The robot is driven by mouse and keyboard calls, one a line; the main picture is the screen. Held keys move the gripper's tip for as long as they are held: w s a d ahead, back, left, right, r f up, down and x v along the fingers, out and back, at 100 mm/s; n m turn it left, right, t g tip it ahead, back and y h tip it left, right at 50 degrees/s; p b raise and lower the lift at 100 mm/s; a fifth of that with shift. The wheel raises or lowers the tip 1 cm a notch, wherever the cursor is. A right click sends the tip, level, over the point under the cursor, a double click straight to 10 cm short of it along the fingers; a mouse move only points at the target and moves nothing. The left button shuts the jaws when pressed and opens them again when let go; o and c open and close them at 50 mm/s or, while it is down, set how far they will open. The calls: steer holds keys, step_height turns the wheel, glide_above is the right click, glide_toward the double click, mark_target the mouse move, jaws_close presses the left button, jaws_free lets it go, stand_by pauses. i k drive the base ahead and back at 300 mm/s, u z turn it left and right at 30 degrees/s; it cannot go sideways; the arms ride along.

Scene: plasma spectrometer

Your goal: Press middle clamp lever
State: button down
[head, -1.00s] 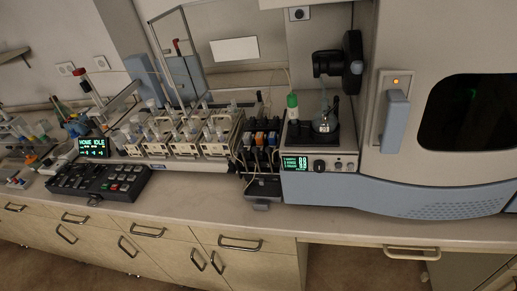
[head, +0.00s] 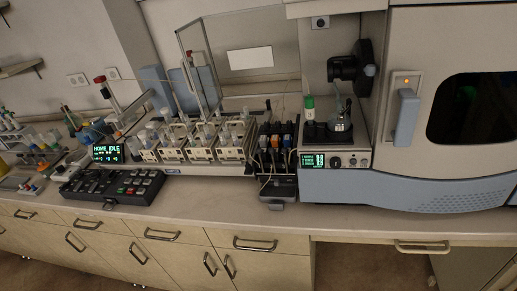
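The clamp levers sit on the small pump unit (head: 277,150) in the middle of the bench, between the sample racks and the spectrometer. Its row of clamps shows black, orange and blue tops, with an orange one (head: 272,141) near the middle. At this distance I cannot tell the single levers apart or whether each is up or down. A dark tray-like part (head: 277,190) juts out at the unit's front. My gripper is not in view.
The large spectrometer (head: 440,196) with a blue door handle (head: 405,118) stands right. Sample racks (head: 200,145) and a black keypad (head: 112,187) stand left. The bench's front strip (head: 230,215) is mostly clear.

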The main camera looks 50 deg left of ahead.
mark_target(271, 150)
steer(key=k, duration=0.4)
steer(key=u, duration=0.4)
steer(key=i, duration=1.05)
steer(key=u, duration=0.7)
steer(key=i, duration=0.65)
steer(key=u, duration=0.05)
